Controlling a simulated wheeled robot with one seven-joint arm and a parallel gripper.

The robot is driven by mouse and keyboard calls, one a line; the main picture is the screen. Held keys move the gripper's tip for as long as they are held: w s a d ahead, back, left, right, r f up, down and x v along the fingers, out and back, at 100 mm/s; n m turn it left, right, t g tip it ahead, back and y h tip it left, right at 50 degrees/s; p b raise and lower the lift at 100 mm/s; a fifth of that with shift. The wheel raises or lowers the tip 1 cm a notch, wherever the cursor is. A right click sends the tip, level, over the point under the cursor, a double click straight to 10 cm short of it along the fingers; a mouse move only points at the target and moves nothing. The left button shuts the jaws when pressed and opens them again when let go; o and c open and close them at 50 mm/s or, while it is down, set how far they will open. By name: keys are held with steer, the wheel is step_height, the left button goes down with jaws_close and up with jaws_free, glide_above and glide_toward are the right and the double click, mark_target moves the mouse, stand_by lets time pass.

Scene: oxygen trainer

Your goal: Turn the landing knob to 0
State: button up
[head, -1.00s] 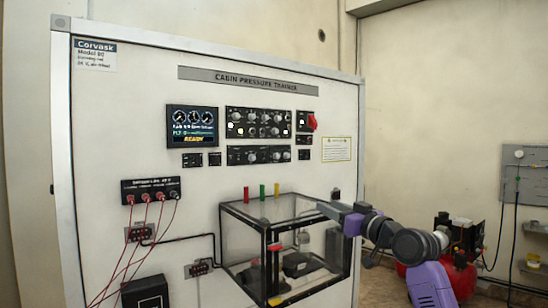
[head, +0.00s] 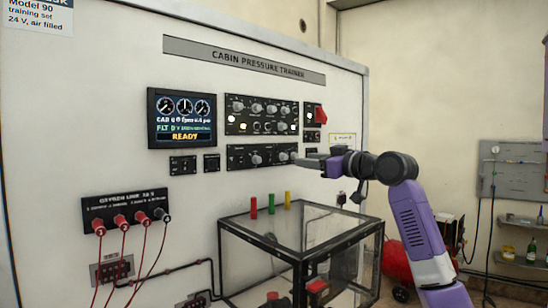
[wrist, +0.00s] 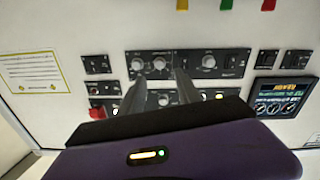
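The lower control panel (head: 240,162) has a knob near its middle (head: 256,160) and two at its right (head: 283,157). Its labels are too small to read, so I cannot tell which knob is the landing knob or where it points. My gripper (head: 308,162) is in front of the panel's right end in the head view. The wrist view shows the trainer upside down. There my gripper (wrist: 160,84) has two fingers apart with nothing between them, below the paired knobs (wrist: 148,64); the single knob (wrist: 208,61) is to their right. No contact is visible.
The upper knob panel (head: 262,115) and a red switch (head: 320,115) are above. The display (head: 181,118) reads READY. Red leads (head: 123,250) hang at the left.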

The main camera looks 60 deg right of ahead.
mark_target(286, 157)
steer(key=p+x, duration=0.3)
steer(key=x, duration=0.5)
steer(key=shift+w+d+r, duration=0.15)
jaws_close()
